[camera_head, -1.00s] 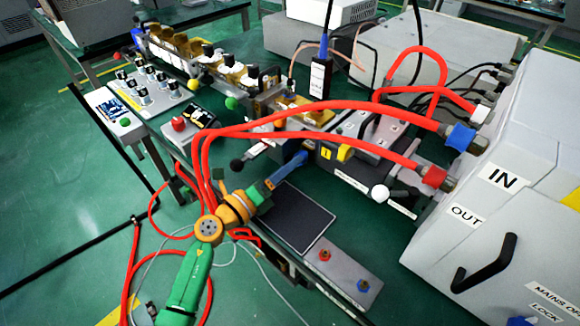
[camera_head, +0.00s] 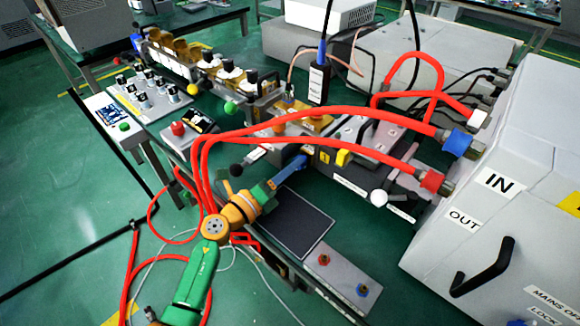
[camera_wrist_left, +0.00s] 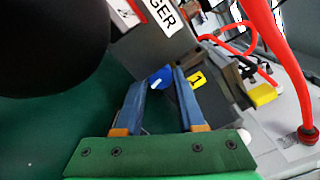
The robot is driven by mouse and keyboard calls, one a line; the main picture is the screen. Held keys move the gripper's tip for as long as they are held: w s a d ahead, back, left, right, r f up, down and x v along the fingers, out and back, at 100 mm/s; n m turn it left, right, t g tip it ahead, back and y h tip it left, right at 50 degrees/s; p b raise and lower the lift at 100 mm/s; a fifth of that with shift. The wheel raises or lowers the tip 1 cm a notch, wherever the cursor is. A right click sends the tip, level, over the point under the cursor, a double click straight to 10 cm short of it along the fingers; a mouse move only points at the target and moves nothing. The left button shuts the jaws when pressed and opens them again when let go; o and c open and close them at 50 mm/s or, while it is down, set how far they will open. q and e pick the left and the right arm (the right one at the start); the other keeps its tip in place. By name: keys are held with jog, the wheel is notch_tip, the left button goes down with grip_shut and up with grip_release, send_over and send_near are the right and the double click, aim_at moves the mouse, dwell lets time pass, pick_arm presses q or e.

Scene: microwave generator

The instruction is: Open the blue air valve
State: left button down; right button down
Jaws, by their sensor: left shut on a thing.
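The blue air valve (camera_wrist_left: 160,77) shows in the left wrist view as a round blue knob between my fingertips, on the side of a grey unit. In the head view it is hidden by my fingers. My left gripper (camera_head: 302,160) reaches in from the lower left, its blue fingers at the front of the grey unit beside a yellow label with a 1. In the left wrist view my left gripper (camera_wrist_left: 163,80) is shut on the blue knob, one finger on each side. The knob's exact turn angle cannot be told. My right gripper is not in view.
A yellow knob (camera_head: 344,156) sits just right of my fingers. Red hoses (camera_head: 300,112) arch over the unit and hang near my left arm. A black ball knob (camera_head: 236,169) is left of the fingers. A dark flat panel (camera_head: 295,224) lies below them.

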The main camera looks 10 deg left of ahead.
pick_arm(q)
jog(key=n+p, duration=0.1)
jog(key=n, duration=0.1)
jog(key=shift+n+p, duration=1.1)
jog(key=shift+n, duration=1)
jog(key=shift+f, duration=0.1)
jog(key=c, duration=0.5)
grip_release()
jog(key=v, duration=0.7)
jog(key=shift+s, duration=0.1)
